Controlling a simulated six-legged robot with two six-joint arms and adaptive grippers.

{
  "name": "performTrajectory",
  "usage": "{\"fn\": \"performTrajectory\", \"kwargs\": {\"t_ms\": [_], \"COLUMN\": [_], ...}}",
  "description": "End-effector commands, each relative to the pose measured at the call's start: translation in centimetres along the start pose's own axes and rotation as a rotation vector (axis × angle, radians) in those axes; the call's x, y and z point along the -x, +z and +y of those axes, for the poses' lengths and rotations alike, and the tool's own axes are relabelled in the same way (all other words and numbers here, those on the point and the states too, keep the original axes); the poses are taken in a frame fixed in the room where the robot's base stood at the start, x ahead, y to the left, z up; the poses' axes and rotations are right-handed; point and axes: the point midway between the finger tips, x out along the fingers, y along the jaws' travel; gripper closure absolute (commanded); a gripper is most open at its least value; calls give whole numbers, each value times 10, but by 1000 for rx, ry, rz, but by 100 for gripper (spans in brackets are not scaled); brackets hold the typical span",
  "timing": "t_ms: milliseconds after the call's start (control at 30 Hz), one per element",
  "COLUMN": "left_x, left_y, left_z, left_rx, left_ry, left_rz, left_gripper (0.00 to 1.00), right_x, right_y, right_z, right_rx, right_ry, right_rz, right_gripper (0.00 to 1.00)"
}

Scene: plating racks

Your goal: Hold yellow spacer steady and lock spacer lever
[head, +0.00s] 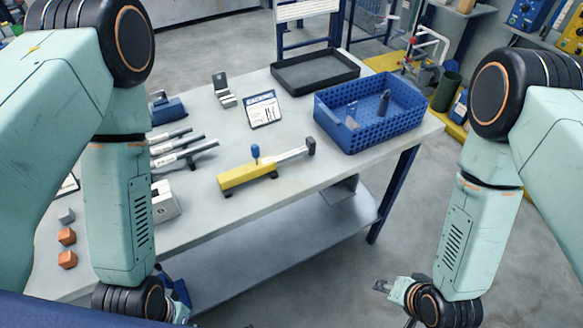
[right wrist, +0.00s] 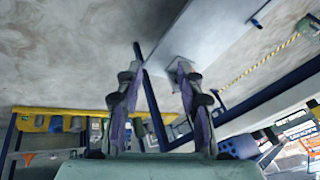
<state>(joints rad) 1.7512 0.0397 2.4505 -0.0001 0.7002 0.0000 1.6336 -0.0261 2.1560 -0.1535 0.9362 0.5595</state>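The yellow spacer (head: 247,176) lies on the table near its front edge in the head view. A blue knob (head: 255,152) stands on top of it. A silver lever bar (head: 291,154) with a black end (head: 311,146) reaches out from it to the right. My right gripper (head: 388,287) is low in front of the table, well apart from the spacer. The right wrist view shows its two fingers (right wrist: 160,68) spread with nothing between them. My left gripper (head: 177,288) is low at the left, mostly hidden behind its wrist; its fingers cannot be made out.
A blue perforated basket (head: 343,139) with grey parts stands right of the spacer. Behind are a black tray (head: 289,84) and a small sign card (head: 264,111). Several metal rods (head: 187,147) lie to the left. The table's front edge runs between my arms and the spacer.

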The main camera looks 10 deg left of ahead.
Motion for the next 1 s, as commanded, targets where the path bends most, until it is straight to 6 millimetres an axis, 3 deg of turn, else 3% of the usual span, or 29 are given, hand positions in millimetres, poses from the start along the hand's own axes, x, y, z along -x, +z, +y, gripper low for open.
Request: {"fn": "performTrajectory", "kwargs": {"t_ms": [200,400,600,700,833,1000], "left_x": [2,8,14,16,18,19], "left_y": [1,0,0,0,0,0], "left_z": [0,0,0,0,0,0], "left_rx": [0,1,0,0,0,1], "left_ry": [0,0,0,0,0,0], "left_rz": [-2,-1,-1,-1,-1,-1], "left_gripper": [55,55,55,55,55,51], "right_x": [-42,-56,-42,-28,-11,2], "right_y": [-46,-81,-98,-98,-97,-94], "right_z": [-67,-150,-234,-266,-294,-312], "right_rx": [-254,-549,-828,-934,-1022,-1075], "right_ry": [-269,-630,-1020,-1173,-1309,-1388], "right_rz": [128,125,-66,-210,-384,-523], "right_gripper": [62,62,62,62,62,62]}}
